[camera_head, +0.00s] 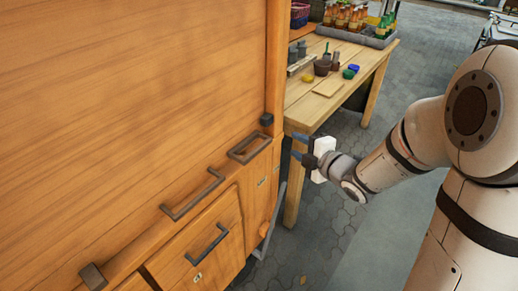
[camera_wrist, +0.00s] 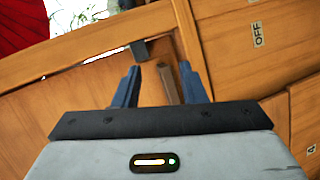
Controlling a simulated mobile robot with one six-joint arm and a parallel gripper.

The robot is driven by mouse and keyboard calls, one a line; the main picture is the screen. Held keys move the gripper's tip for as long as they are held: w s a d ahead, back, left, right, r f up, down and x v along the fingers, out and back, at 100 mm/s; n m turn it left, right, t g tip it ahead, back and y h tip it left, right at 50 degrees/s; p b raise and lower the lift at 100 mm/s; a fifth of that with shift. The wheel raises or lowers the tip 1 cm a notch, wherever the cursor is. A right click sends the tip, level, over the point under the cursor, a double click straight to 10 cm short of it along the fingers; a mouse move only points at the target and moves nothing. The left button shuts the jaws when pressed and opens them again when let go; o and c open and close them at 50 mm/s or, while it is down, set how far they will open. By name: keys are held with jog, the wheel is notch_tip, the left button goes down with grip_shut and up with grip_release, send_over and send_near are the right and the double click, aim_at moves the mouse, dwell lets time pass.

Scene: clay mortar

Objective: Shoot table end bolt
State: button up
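My gripper (camera_head: 297,147), with blue fingers, is open beside the right end of a large wooden cabinet (camera_head: 120,90). In the wrist view my gripper (camera_wrist: 160,85) has its fingers apart. A dark bar (camera_wrist: 168,85) shows between them against the wood; I cannot tell whether they touch it. A small dark block (camera_wrist: 139,50) sits just beyond the fingertips. In the head view a dark block (camera_head: 266,119) and a rectangular dark frame (camera_head: 250,147) sit near the cabinet's right edge. I cannot tell for certain which of these is the bolt.
The cabinet front has a dark handle (camera_head: 192,195) and a drawer handle (camera_head: 207,244). Another dark block (camera_head: 93,276) is at lower left. A wooden table (camera_head: 375,58) with pots and a bottle crate stands behind. An OFF label (camera_wrist: 258,35) shows at upper right. Paved floor is clear.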

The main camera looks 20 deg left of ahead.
aim_at(259, 152)
jog(key=s+a+n+g+y, duration=0.1)
jog(key=s+a+f+n+g+y+b, duration=0.1)
jog(key=a+n+y, duration=0.1)
jog(key=s+a+f+n+y, duration=0.1)
jog(key=a+n, duration=0.1)
jog(key=shift+s+f+g+y, duration=0.25)
jog(key=shift+s+g+y, duration=0.1)
jog(key=shift+g+y, duration=0.05)
jog(key=shift+s+a, duration=0.25)
jog(key=shift+a+r+n+g+y, duration=0.1)
jog(key=shift+a+n+g+y, duration=0.2)
jog(key=shift+a+n, duration=0.1)
jog(key=x, duration=0.7)
grip_shut()
